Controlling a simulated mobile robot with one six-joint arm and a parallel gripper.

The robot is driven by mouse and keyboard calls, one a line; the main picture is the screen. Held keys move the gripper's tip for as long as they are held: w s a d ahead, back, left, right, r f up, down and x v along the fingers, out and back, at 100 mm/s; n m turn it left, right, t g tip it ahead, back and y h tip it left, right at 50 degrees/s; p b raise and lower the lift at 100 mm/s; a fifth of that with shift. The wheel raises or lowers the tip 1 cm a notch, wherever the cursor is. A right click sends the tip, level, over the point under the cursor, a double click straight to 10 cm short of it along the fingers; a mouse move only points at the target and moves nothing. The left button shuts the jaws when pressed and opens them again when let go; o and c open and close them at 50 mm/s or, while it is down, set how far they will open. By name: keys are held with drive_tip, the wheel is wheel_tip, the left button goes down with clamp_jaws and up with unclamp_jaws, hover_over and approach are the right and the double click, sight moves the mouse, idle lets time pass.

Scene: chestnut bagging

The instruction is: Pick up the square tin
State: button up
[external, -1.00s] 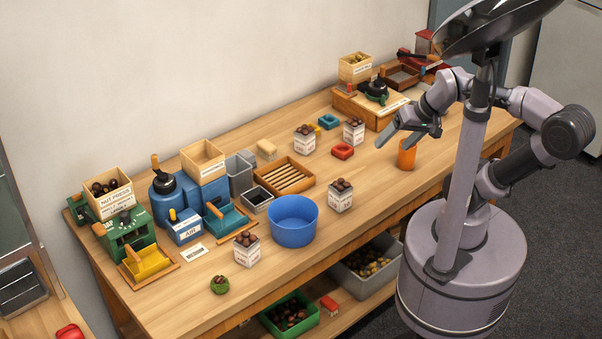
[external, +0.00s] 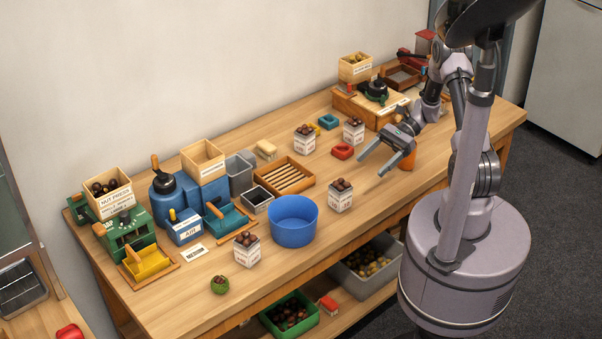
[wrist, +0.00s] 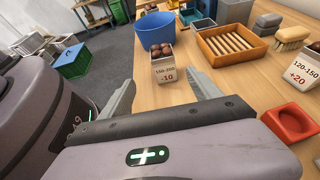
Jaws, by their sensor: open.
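A square white tin filled with chestnuts (external: 341,198) stands upright near the middle of the table. In the wrist view this tin (wrist: 165,71) is labelled "150-200" and "-10" and appears ahead, between my fingers. My gripper (external: 371,168) is open and empty, to the right of that tin and apart from it. Similar filled square tins stand farther back (external: 304,141), (external: 353,133), and one stands at the front left (external: 247,251).
A blue bowl (external: 293,222) stands left of the nearest tin. A wooden slatted tray (external: 284,178) lies behind it. A red square dish (external: 342,152) and an orange cup (external: 406,160) are close to my gripper. Bare tabletop lies between gripper and tin.

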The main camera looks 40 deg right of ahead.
sight(334, 198)
drive_tip(key=b+x, duration=0.2)
drive_tip(key=x, duration=0.3)
drive_tip(key=b+x, duration=0.1)
drive_tip(key=x, duration=0.5)
drive_tip(key=b+x, duration=0.2)
drive_tip(key=x, duration=0.4)
drive_tip(key=shift+w+d+f+b, duration=0.1)
drive_tip(key=shift+w+f+b, duration=0.25)
drive_tip(key=shift+r, duration=0.1)
drive_tip(key=c, duration=1.6)
